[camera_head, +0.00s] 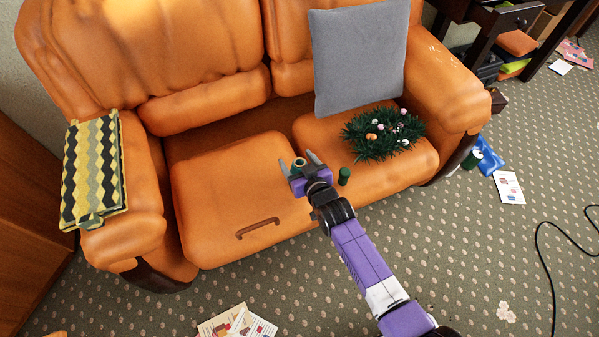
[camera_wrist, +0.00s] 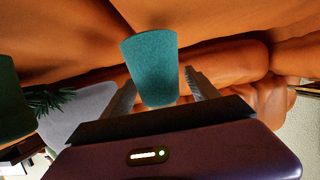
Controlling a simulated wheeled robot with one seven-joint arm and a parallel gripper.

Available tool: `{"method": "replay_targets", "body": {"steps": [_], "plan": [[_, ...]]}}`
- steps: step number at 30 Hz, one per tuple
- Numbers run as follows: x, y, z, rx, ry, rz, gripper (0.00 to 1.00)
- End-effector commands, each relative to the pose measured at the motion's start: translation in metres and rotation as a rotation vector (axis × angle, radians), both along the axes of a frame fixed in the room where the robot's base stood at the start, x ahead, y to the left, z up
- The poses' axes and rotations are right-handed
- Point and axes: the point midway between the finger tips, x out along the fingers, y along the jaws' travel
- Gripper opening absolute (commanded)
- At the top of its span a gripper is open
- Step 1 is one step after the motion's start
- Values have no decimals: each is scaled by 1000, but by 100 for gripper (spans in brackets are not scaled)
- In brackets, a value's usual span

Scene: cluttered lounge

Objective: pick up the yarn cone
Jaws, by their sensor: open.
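The yarn cone (camera_head: 299,163) is a small teal tapered cylinder over the orange sofa's seat area, mostly hidden by my gripper in the head view. In the wrist view the yarn cone (camera_wrist: 150,65) appears large, its narrower end toward my palm. My gripper (camera_head: 297,157) is open, with one finger on each side of the cone. In the wrist view my gripper (camera_wrist: 160,80) shows its left finger close to the cone and a gap at the right finger. I cannot tell whether either touches it.
The orange sofa (camera_head: 225,180) holds a dark green cylinder (camera_head: 344,176) just right of my gripper, a decorated green wreath (camera_head: 383,134), a grey cushion (camera_head: 358,55) and a brown handle-shaped piece (camera_head: 257,228). A patterned yellow-black item (camera_head: 94,170) lies on the left armrest.

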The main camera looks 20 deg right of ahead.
Motion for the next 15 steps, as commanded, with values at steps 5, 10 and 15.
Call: {"method": "replay_targets", "body": {"steps": [5, 10, 15], "plan": [[9, 0, -4, 0, 0, 0, 69], [9, 0, -3, 0, 0, 0, 69], [9, 0, -3, 0, 0, 0, 38]]}}
